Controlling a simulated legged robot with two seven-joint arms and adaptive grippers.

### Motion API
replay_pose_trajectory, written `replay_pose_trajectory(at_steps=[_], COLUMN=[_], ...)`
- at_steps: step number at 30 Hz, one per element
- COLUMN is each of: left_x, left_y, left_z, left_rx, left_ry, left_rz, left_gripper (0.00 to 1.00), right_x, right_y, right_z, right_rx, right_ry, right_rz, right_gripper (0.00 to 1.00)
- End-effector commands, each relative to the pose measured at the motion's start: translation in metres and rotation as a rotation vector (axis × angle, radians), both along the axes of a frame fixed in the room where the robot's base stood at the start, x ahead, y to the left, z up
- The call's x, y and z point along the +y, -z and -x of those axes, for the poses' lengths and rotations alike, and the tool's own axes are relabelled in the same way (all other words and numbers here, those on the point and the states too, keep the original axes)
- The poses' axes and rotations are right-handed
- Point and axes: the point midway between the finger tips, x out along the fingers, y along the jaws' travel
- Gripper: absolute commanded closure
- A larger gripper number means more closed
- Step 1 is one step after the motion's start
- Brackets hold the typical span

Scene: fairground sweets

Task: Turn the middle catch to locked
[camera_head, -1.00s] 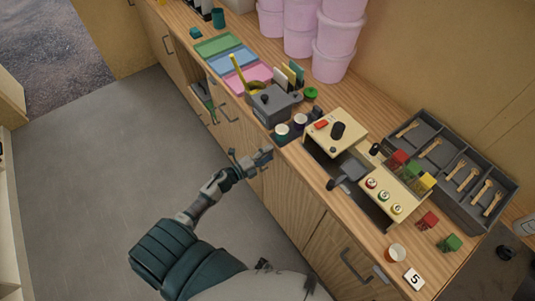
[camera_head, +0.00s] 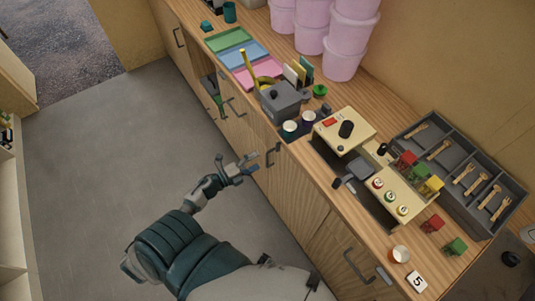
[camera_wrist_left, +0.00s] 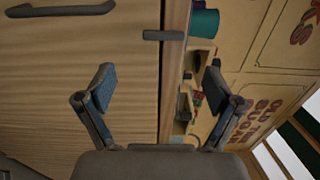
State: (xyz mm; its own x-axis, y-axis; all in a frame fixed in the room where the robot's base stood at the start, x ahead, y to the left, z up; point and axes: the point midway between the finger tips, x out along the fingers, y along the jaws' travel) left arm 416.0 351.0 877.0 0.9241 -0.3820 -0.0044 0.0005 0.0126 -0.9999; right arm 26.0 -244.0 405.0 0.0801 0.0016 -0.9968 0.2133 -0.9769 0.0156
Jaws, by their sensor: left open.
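My left gripper (camera_head: 243,167) is open and empty in the head view, in front of the wooden cabinet front, left of a dark handle (camera_head: 273,156). In the left wrist view its two fingers (camera_wrist_left: 158,78) are spread apart with nothing between them. Beyond the fingertips a dark grey bar, perhaps a catch (camera_wrist_left: 164,35), lies across the edge between the door panel and the counter edge. It is apart from the fingers. I cannot tell from the head view which piece is the middle catch. My right gripper is not in view.
The counter holds a grey box (camera_head: 280,101), cups (camera_head: 289,127), a cream machine (camera_head: 345,128) and a divided grey tray (camera_head: 410,131) of wooden utensils. Another handle (camera_wrist_left: 60,10) is on the panel in the wrist view. The grey floor (camera_head: 120,150) left of the cabinets is clear.

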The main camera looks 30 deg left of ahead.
Motion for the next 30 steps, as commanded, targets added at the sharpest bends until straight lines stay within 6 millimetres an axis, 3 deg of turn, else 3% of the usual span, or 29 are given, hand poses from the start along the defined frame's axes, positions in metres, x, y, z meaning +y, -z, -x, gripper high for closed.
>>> replay_pose_trajectory(at_steps=[3,8,26,28,30], left_x=[0.007,0.012,0.013,0.016,0.022], left_y=[0.001,0.001,0.002,0.011,0.034], left_z=[0.019,0.031,0.032,0.032,0.033], left_rx=[0.002,0.001,0.003,0.025,0.08], left_ry=[0.0,0.001,-0.002,-0.02,-0.071], left_rz=[-0.001,0.0,0.002,0.024,0.08], left_gripper=[0.08,0.08,0.08,0.08,0.08], right_x=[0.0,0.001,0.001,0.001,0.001], right_y=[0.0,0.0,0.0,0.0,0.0], right_z=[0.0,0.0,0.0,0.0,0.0], right_rx=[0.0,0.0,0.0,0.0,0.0], right_ry=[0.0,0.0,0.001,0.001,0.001], right_rz=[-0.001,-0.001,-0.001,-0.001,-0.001], right_gripper=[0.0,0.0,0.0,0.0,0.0])
